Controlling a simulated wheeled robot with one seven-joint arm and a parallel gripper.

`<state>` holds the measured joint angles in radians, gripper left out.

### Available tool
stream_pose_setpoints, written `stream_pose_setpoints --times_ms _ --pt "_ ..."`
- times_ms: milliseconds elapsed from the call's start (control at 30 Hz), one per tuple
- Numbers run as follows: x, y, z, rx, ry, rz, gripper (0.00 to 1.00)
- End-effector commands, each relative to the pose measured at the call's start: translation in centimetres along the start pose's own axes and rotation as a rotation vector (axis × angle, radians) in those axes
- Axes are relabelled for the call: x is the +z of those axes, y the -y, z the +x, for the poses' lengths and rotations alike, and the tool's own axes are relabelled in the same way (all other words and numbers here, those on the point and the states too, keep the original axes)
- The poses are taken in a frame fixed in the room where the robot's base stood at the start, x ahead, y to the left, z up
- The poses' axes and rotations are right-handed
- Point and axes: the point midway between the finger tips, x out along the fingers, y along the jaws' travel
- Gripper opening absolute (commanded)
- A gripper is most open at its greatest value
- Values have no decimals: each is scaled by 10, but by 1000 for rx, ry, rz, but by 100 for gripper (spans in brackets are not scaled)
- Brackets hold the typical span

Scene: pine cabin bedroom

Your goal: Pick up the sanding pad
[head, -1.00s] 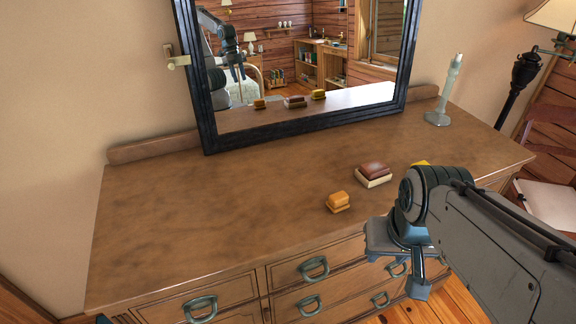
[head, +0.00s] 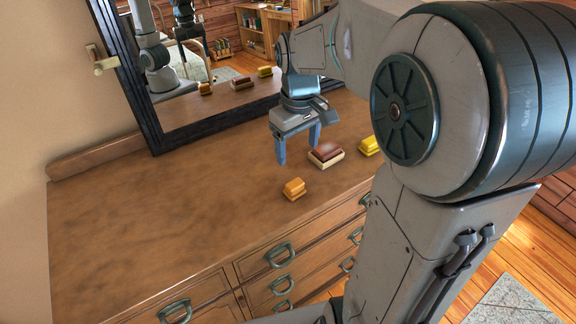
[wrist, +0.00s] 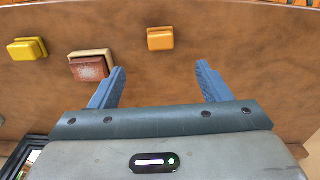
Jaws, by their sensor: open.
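Three small two-layer blocks sit on the wooden dresser top (head: 150,220); I cannot tell for sure which is the sanding pad. One is orange (head: 294,188), also in the wrist view (wrist: 160,39). One is reddish-brown on a cream base (head: 326,154), also in the wrist view (wrist: 88,68). One is yellow (head: 370,146), also in the wrist view (wrist: 27,49). My gripper (head: 298,150) is open and empty, pointing down above the dresser, behind the orange block. In the wrist view (wrist: 160,70), the orange block shows beyond the gap between the fingers, and the reddish-brown one beside the left finger.
A dark-framed mirror (head: 140,95) stands at the back of the dresser and reflects the blocks and my arm. The dresser top left of the blocks is clear. Drawers with metal handles (head: 281,255) face the front. My arm hides the dresser's right end.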

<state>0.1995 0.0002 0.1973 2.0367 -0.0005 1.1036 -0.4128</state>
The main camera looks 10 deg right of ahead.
Motion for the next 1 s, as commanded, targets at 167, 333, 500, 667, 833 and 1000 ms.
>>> stream_pose_setpoints --times_ms 167,333,500,667,833,1000 --pt "0 0 30 -5 6 -2 71" --pt "0 -1 62 -4 5 0 71" --pt "0 -1 80 -2 3 0 71" --pt "-1 -1 90 -3 4 1 71" --pt "-4 1 112 -4 5 0 71" --pt "-5 1 131 -2 3 0 71"
